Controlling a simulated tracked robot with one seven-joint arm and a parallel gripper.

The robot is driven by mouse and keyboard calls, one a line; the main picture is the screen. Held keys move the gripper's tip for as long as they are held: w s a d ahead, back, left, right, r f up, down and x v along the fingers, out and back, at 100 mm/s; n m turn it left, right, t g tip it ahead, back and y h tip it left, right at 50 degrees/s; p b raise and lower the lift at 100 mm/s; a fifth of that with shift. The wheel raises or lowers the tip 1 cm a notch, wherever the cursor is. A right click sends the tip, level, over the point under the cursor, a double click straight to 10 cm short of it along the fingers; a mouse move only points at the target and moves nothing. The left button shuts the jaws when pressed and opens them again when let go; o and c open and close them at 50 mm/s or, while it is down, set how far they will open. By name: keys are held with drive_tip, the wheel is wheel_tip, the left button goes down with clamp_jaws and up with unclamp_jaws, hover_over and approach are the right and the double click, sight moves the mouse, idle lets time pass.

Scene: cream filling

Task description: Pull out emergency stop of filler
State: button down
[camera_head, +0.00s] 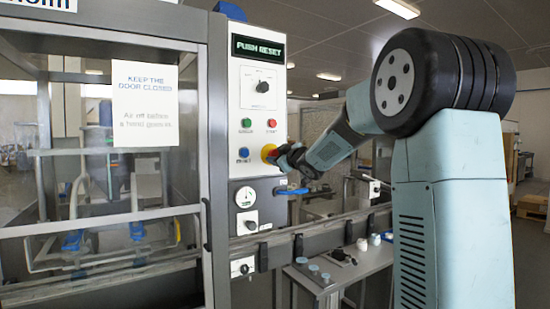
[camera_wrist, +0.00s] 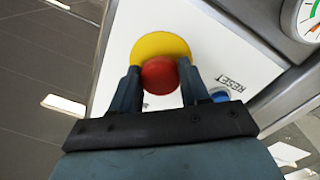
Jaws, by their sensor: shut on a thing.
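The filler's emergency stop is a red mushroom button (camera_wrist: 160,76) on a round yellow plate (camera_wrist: 160,47), set in the white control panel. In the wrist view my gripper (camera_wrist: 160,80) has one finger on each side of the red button and is shut on it. In the head view the yellow plate (camera_head: 268,152) shows at the panel's right edge, and my gripper (camera_head: 282,158) meets it from the right. The gripper covers most of the red button there. I cannot tell how far the button stands out from the plate.
A blue RESET button (camera_head: 243,153) sits left of the emergency stop, with green (camera_head: 246,123) and red (camera_head: 271,123) buttons above. The display (camera_head: 258,47) reads "PUSH RESET". A gauge (camera_head: 245,197) and a blue-handled valve (camera_head: 292,191) sit below. A glass door (camera_head: 150,190) is at left.

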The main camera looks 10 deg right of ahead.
drive_tip(key=shift+s+d+f, duration=0.1)
drive_tip(key=shift+s+f, duration=0.05)
drive_tip(key=shift+s, duration=0.2)
drive_tip(key=c, duration=0.5)
unclamp_jaws()
drive_tip(key=shift+s, duration=0.1)
drive_tip(key=v, duration=1.3)
drive_tip(key=shift+s+d, duration=0.1)
drive_tip(key=shift+s, duration=0.25)
drive_tip(key=shift+s, duration=0.1)
